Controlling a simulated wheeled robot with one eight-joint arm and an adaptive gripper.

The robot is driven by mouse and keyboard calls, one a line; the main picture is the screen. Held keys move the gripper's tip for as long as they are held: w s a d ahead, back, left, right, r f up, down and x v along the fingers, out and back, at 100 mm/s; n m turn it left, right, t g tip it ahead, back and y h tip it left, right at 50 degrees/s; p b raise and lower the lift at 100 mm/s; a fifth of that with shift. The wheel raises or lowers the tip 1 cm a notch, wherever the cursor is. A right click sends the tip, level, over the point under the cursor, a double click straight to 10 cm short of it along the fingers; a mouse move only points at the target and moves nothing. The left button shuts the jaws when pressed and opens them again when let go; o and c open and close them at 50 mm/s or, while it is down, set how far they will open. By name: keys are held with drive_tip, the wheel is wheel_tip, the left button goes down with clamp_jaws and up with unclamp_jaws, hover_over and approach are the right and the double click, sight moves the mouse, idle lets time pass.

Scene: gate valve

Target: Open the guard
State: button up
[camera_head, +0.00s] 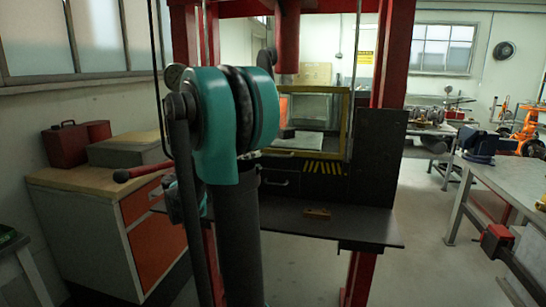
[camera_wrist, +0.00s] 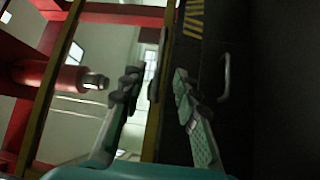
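The guard (camera_head: 347,125) is a yellow frame with a clear pane, standing upright across the front of the red press. My arm covers its left part in the head view. In the wrist view, turned sideways, its yellow lower bar (camera_wrist: 168,50) runs down the middle and another yellow bar (camera_wrist: 47,90) stands at the left. My gripper (camera_wrist: 156,84) is open, with one finger on each side of the lower bar's line. A small dark piece, perhaps a handle, lies between the fingertips; contact cannot be told. In the head view my arm hides the gripper.
Below the guard are yellow-black stripes (camera_head: 323,168) and a drawer, whose handle (camera_wrist: 226,78) shows right of my gripper. The press's dark table (camera_head: 350,225) holds a small brown block (camera_head: 317,214).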

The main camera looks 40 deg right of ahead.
sight(273, 155)
drive_tip(key=d, duration=0.5)
drive_tip(key=d+r, duration=0.1)
drive_tip(key=d, duration=0.2)
drive_tip(key=shift+s, duration=0.35)
clamp_jaws()
